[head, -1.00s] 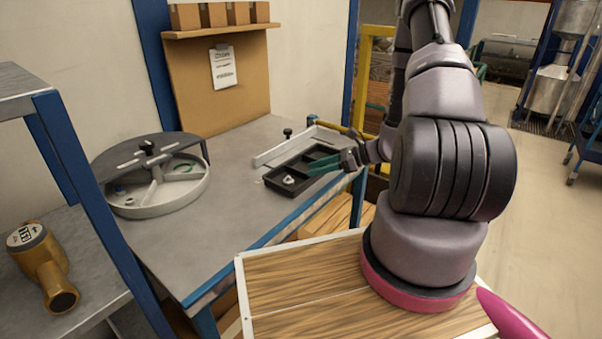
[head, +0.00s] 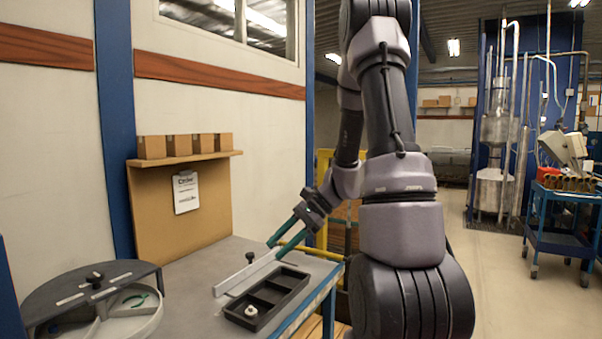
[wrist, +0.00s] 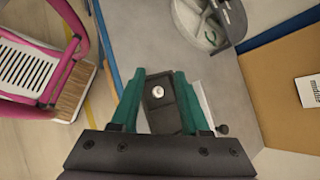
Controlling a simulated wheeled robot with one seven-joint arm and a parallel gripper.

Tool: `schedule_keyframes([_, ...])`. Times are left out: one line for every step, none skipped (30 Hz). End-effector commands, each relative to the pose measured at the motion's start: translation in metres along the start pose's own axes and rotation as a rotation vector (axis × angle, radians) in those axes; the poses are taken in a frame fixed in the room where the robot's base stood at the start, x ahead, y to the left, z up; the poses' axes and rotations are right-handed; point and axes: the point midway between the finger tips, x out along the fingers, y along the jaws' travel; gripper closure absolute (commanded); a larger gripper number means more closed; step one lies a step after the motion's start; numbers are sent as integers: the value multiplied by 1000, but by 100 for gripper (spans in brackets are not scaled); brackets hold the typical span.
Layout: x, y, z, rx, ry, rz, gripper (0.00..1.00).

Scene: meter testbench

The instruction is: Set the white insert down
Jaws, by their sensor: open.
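The white insert (head: 251,311) lies in the near compartment of the black tray (head: 290,301) on the grey bench. In the wrist view the insert (wrist: 158,92) shows as a small round white piece in the end compartment of the tray (wrist: 153,122). My gripper (head: 271,254) has green fingers, is open and empty, and hangs above the bench behind the tray, apart from it. In the wrist view its fingers (wrist: 159,97) stand wide to either side of the tray, nearer the camera.
A white angled rail (head: 234,282) with a black knob (head: 250,257) borders the tray. A round compartmented dish (head: 140,319) with a dark half cover (head: 62,291) stands at the left. A board with a clipboard (head: 185,192) rises behind the bench. Bare bench lies between dish and tray.

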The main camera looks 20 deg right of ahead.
Motion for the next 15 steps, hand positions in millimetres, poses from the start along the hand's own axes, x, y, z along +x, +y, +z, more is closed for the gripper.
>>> schedule_keyframes([-10, -1, 21, -86, 47, 25, 55])
schedule_keyframes([-16, 0, 31, -129, 73, 42, 55])
schedule_keyframes([-22, 2, 44, -189, 110, 63, 55])
schedule_keyframes([-28, 3, 53, -233, 138, 77, 55])
schedule_keyframes([-33, 5, 62, -276, 168, 91, 55])
schedule_keyframes([-41, 8, 74, -334, 206, 107, 55])
schedule_keyframes([-46, 10, 82, -377, 237, 118, 55])
schedule_keyframes([-52, 12, 90, -420, 269, 128, 55])
schedule_keyframes([-59, 15, 101, -478, 310, 139, 55])
schedule_keyframes([-65, 17, 109, -519, 343, 146, 55])
schedule_keyframes([-70, 20, 117, -561, 375, 152, 55])
schedule_keyframes([-78, 23, 126, -617, 421, 158, 55])
schedule_keyframes([-84, 26, 134, -658, 454, 161, 55])
schedule_keyframes([-90, 28, 141, -700, 488, 163, 55])
schedule_keyframes([-98, 32, 150, -751, 533, 164, 55])
